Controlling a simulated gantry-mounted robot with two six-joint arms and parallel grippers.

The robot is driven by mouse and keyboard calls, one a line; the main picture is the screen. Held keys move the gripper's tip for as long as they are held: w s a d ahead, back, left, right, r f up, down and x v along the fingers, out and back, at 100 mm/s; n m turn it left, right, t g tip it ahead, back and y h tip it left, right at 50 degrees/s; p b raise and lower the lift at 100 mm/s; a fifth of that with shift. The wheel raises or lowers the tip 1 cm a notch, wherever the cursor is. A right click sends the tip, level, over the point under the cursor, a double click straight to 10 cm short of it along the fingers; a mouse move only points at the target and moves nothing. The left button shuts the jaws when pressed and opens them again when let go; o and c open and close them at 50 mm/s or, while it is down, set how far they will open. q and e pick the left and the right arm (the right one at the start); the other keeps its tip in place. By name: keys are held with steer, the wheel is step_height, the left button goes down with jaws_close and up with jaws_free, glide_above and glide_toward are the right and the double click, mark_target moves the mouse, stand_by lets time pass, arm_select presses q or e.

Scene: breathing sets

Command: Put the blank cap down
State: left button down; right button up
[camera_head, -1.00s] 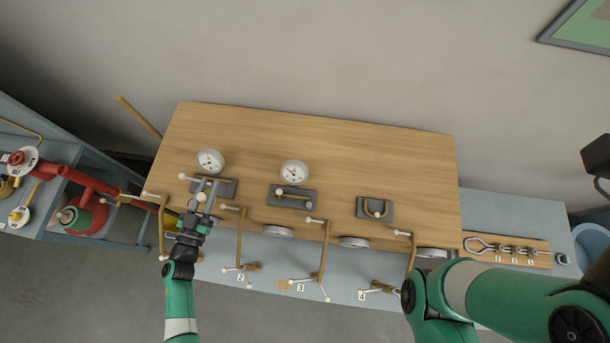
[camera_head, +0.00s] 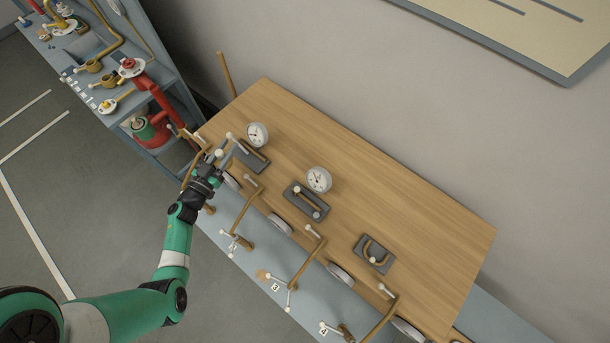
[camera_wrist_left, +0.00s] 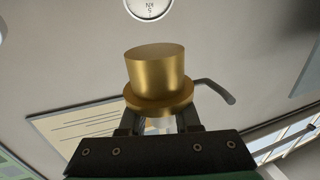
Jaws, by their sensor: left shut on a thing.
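The blank cap (camera_wrist_left: 156,70) shows in the left wrist view as a brass cylinder with a wider flange at its lower end. My left gripper (camera_wrist_left: 160,118) is shut on it at the flange. In the head view my left gripper (camera_head: 217,154) is at the left front edge of the wooden bench top (camera_head: 370,190), close to the left grey block (camera_head: 252,157). The cap cannot be made out in the head view, so I cannot tell whether it touches anything there. My right gripper is not in view.
Two round gauges (camera_head: 257,134) (camera_head: 319,179) stand on the bench top. Bent brass handles (camera_head: 307,262) line its front edge. A blue shelf (camera_head: 110,118) with red and brass fittings (camera_head: 133,67) is at the left. The back of the bench top is clear.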

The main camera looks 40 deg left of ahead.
arm_select(q)
steer(key=w+d+f+b, duration=0.2)
steer(key=d+f+b, duration=0.1)
steer(key=b, duration=0.1)
steer(key=w+d+f+b, duration=0.3)
steer(key=d+b, duration=0.1)
steer(key=w+d+f+b, duration=0.3)
steer(key=b, duration=0.1)
steer(key=shift+d+f, duration=0.15)
steer(key=shift+w+d+b, duration=0.2)
steer(key=shift+b, duration=0.35)
steer(key=shift+w+d+f+b, duration=0.1)
steer(key=shift+f+b, duration=0.85)
steer(key=shift+f, duration=0.1)
steer(key=shift+w+d+f+b, duration=0.1)
steer(key=shift+f+b, duration=0.8)
steer(key=shift+f, duration=0.1)
steer(key=c, duration=0.6)
jaws_free()
steer(key=shift+r, duration=0.15)
steer(key=shift+s+r+p, duration=0.15)
steer(key=shift+p, duration=0.2)
steer(key=v, duration=1.2)
